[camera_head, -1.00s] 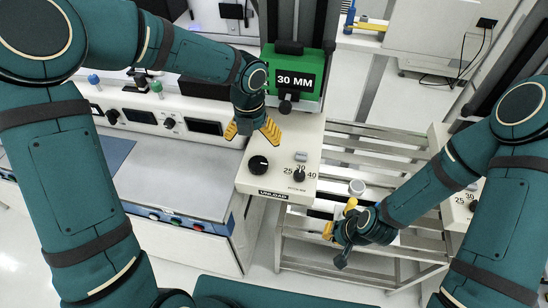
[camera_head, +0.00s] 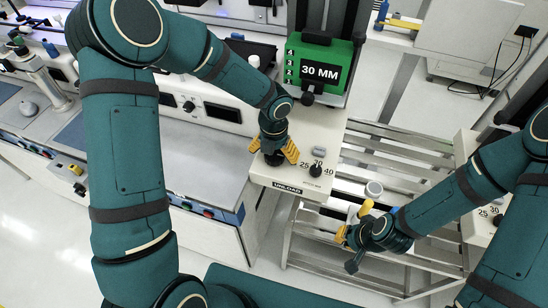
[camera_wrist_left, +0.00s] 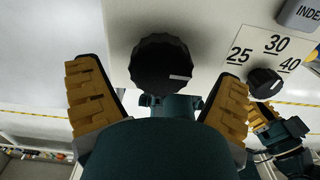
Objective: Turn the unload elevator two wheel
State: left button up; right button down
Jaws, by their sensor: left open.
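The unload elevator panel (camera_head: 256,173) is a white box marked UNLOAD. A round black wheel (camera_wrist_left: 163,63) with a white mark sits on it; in the head view my left gripper mostly covers this wheel. My left gripper (camera_head: 273,152) is open above the wheel. In the left wrist view its yellow fingers (camera_wrist_left: 160,85) stand apart, with the wheel between and beyond them, apparently untouched. My right gripper (camera_head: 353,221) has its yellow fingers apart and empty, in front of the panel's right side.
A smaller black selector knob (camera_wrist_left: 264,83) marked 25, 30, 40 and a grey INDEX button (camera_wrist_left: 299,14) are to the wheel's right. A green 30 MM unit (camera_head: 319,68) stands behind. Metal rails (camera_head: 390,165) lie right; a long bench (camera_head: 192,157) is left.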

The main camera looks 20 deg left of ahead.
pick_arm(q)
jog(key=shift+f, duration=0.7)
jog(key=c, duration=1.2)
jog(key=shift+n, duration=0.3)
